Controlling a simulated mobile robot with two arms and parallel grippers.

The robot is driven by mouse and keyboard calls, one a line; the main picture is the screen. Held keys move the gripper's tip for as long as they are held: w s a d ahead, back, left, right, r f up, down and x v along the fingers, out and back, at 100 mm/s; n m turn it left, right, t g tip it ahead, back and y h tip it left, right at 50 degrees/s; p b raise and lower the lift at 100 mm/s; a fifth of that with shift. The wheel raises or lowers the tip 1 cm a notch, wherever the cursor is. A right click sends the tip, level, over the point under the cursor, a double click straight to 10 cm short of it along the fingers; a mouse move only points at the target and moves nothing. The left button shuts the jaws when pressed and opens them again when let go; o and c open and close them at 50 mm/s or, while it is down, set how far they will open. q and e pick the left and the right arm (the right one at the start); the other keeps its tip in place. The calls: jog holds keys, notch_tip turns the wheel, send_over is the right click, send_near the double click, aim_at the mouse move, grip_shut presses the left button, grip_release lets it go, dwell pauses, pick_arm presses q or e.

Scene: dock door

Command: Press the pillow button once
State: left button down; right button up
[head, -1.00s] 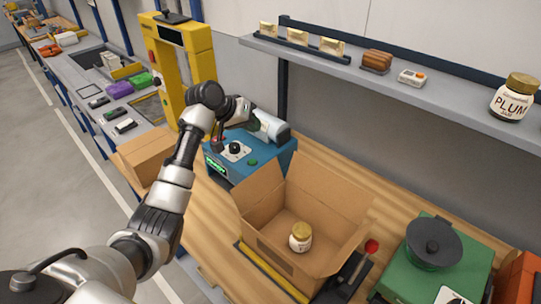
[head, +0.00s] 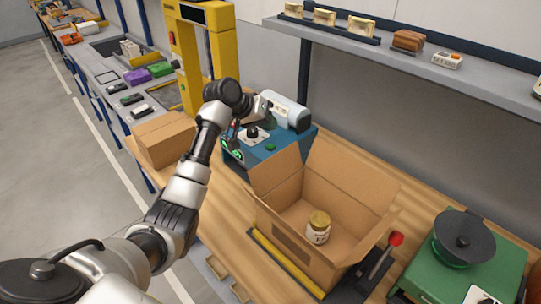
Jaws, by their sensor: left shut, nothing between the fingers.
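The blue machine (head: 262,157) with a pale roll (head: 291,111) on its back stands on the wooden bench. Its top bears a black knob (head: 251,132) on a white plate and a green button (head: 271,147). A lit green display is on its front left, partly covered by my arm. I cannot read which control is the pillow button. My left gripper (head: 234,127) points down above the machine's left front part, left of the black knob. It is small and partly hidden by my wrist; it looks shut and empty. I cannot tell whether it touches the machine. My right gripper is out of view.
An open carton (head: 345,206) holding a jar (head: 317,228) stands right of the machine. A closed carton (head: 163,137) and a yellow frame (head: 186,62) are to the left. A red-knobbed lever (head: 395,239) and green scale (head: 452,270) are at right. A shelf (head: 465,77) hangs above.

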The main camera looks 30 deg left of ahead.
aim_at(269, 145)
pick_arm(q)
notch_tip(269, 145, down, 3)
jog(key=shift+f, duration=0.1)
jog(key=shift+f+b, duration=0.1)
jog(key=shift+b, duration=0.2)
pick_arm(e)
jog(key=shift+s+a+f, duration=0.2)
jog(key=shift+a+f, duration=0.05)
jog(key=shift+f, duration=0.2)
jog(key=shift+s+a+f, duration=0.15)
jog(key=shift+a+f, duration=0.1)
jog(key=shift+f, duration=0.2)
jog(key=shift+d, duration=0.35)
pick_arm(q)
jog(key=shift+f, duration=0.2)
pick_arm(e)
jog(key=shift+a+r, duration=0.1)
pick_arm(q)
jog(key=shift+f, duration=0.2)
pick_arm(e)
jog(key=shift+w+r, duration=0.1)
